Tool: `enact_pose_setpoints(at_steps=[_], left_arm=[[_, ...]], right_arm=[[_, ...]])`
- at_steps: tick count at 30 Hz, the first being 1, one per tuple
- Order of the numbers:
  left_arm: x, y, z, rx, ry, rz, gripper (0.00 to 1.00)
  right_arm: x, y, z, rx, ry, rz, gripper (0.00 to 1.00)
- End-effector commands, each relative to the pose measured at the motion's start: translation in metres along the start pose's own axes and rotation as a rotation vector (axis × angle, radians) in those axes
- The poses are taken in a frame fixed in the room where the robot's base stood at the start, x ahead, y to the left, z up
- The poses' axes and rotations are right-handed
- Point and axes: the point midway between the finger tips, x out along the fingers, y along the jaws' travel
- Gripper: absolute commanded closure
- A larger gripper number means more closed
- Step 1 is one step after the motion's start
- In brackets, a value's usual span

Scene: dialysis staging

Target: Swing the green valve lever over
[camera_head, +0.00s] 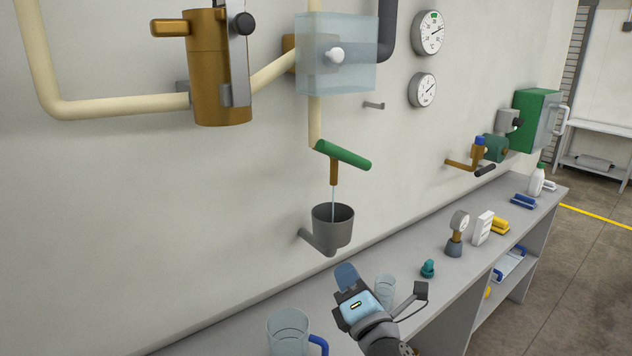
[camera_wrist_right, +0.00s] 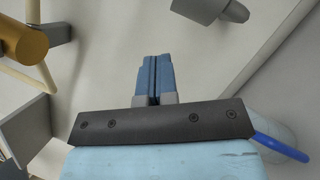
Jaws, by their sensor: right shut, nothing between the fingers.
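The green valve lever (camera_head: 343,155) sits on a brass spout (camera_head: 334,172) below a cream pipe on the wall. It lies slanted, its right end lower. A thin stream of water falls from the spout into a grey funnel cup (camera_head: 333,226). My right gripper (camera_head: 346,274) is below the cup, over the bench, apart from the lever. Its blue fingers (camera_wrist_right: 154,78) are together and empty in the right wrist view. The grey cup shows at the top of that view (camera_wrist_right: 205,7); the lever does not show there. My left gripper is out of view.
A clear jug (camera_head: 288,332) with a blue handle and a clear beaker (camera_head: 386,290) stand on the grey bench near my right gripper. A teal fitting (camera_head: 428,268) and a gauge (camera_head: 458,226) stand farther right. A clear box (camera_head: 336,55) hangs above the lever.

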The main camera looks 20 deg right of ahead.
Motion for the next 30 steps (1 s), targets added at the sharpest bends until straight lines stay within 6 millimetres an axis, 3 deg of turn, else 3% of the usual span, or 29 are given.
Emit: enact_pose_setpoints(at_steps=[3, 7, 14, 24, 30], left_arm=[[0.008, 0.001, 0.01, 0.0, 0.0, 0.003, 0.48], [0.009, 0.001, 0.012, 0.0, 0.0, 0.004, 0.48], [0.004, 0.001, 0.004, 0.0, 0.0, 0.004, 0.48], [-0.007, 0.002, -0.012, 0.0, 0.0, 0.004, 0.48], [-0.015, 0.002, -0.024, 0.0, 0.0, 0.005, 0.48]], right_arm=[[0.017, 0.038, 0.023, -0.263, -0.104, 0.109, 1.0], [0.024, 0.061, 0.037, -0.413, -0.173, 0.155, 1.0], [0.046, 0.072, 0.045, -0.447, -0.188, 0.162, 1.0], [0.116, 0.086, 0.055, -0.444, -0.187, 0.161, 1.0], [0.136, 0.097, 0.074, -0.443, -0.185, 0.161, 1.0]])
